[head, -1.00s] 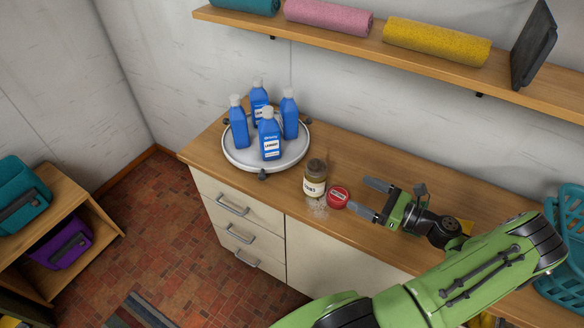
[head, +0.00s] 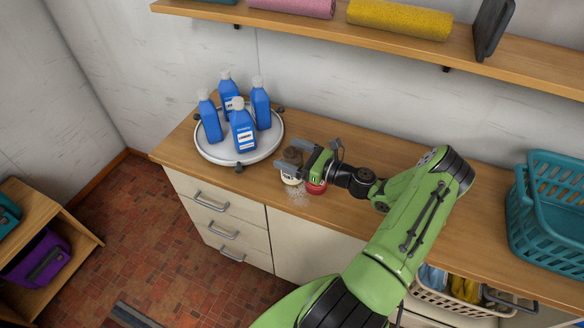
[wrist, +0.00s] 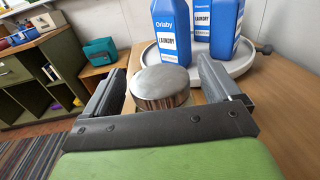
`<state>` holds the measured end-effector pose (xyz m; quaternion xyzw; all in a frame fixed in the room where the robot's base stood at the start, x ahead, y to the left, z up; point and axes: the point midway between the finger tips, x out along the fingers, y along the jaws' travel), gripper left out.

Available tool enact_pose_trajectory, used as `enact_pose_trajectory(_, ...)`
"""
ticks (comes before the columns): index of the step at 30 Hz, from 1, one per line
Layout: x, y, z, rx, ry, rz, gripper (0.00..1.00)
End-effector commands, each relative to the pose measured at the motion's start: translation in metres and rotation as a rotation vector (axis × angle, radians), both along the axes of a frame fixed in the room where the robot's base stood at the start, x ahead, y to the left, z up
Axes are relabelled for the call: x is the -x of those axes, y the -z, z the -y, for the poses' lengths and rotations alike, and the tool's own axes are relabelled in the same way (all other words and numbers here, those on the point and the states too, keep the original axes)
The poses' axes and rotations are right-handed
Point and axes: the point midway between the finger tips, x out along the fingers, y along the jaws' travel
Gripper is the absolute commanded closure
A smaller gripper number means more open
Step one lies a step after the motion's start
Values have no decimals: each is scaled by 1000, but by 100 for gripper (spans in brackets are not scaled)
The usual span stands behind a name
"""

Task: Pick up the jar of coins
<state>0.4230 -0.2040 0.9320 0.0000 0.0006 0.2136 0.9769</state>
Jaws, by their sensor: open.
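My gripper (head: 296,163) is open and reaches in from the right, with one finger on each side of the jar. I cannot tell whether either finger touches it. The lower part of the jar is hidden in the wrist view.
A round red item (head: 317,187) lies right beside the jar, under my gripper. Pale grains (head: 298,192) are scattered at the counter's front. A white turntable (head: 212,154) with several blue laundry bottles (head: 243,137) stands behind left. A teal basket (head: 548,225) sits far right.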

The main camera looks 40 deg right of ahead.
Motion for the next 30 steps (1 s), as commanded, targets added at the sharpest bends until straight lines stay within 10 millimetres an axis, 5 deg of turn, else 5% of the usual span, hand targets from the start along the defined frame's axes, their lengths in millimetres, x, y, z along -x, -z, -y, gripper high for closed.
enact_pose_trajectory(5, 0, 0, 0, 0, 1, 0, 10)
enact_pose_trajectory(23, 0, 0, 0, 0, 1, -1, 100)
enact_pose_trajectory(30, 0, -2, 0, -1, 0, 4, 100)
